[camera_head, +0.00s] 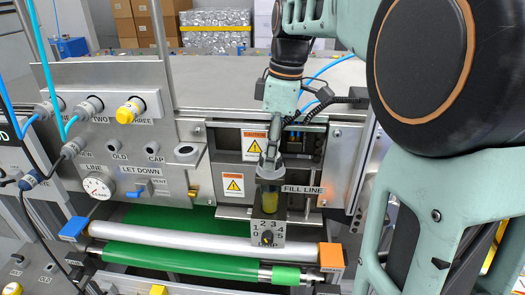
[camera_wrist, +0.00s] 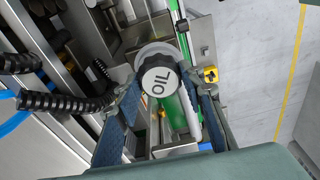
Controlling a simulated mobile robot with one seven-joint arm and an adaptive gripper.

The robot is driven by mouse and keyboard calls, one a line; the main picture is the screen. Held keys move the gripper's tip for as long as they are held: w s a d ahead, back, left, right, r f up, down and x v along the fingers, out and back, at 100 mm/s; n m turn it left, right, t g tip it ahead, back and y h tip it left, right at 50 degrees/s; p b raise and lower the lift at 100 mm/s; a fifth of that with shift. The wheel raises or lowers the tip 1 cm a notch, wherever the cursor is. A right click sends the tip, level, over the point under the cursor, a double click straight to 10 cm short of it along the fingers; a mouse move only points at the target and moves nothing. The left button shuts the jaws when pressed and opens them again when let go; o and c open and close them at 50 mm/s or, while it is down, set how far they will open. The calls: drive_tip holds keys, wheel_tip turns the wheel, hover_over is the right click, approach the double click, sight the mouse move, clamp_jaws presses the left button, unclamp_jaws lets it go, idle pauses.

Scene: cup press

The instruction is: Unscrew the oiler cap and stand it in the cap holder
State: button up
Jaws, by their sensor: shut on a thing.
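My gripper (camera_head: 269,168) points down over the oiler (camera_head: 268,198), a clear cup with yellow oil beside the FILL LINE label. In the wrist view, the round black oiler cap (camera_wrist: 158,82), marked OIL, sits between the two blue finger pads of my gripper (camera_wrist: 163,98). My gripper is shut on it. A pale ring shows behind the cap; I cannot tell whether the threads are engaged. In the head view the fingers mostly hide the cap. A CAP label (camera_head: 153,148) is on the sloped panel to the left; I cannot tell which fitting there is the cap holder.
A numbered dial plate (camera_head: 268,233) is below the oiler. A silver roller (camera_head: 200,237) and a green roller (camera_head: 180,259) run across the front. A gauge (camera_head: 98,186) and a yellow-capped fitting (camera_head: 130,110) are on the left panel. Dark hoses (camera_wrist: 65,102) hang near the wrist.

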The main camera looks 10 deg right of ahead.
drive_tip(key=shift+n, duration=0.5)
drive_tip(key=shift+n+g+p, duration=0.5)
drive_tip(key=shift+n+p, duration=0.6)
drive_tip(key=shift+n, duration=1.7)
drive_tip(key=shift+w+r+p, duration=0.1)
drive_tip(key=shift+r+p, duration=0.55)
drive_tip(key=shift+r, duration=0.1)
drive_tip(key=shift+r+p, duration=0.3)
drive_tip(key=shift+r, duration=0.7)
drive_tip(key=shift+r, duration=0.25)
drive_tip(key=r, duration=0.4)
drive_tip(key=shift+w+a+r, duration=0.1)
drive_tip(key=shift+a+r, duration=0.2)
drive_tip(key=shift+a, duration=0.05)
drive_tip(key=w+a, duration=0.4)
drive_tip(key=a, duration=0.5)
drive_tip(key=w+a+r, duration=0.1)
drive_tip(key=w+a, duration=0.2)
drive_tip(key=a, duration=0.6)
drive_tip(key=shift+w+a+r, duration=0.15)
drive_tip(key=shift+w, duration=0.25)
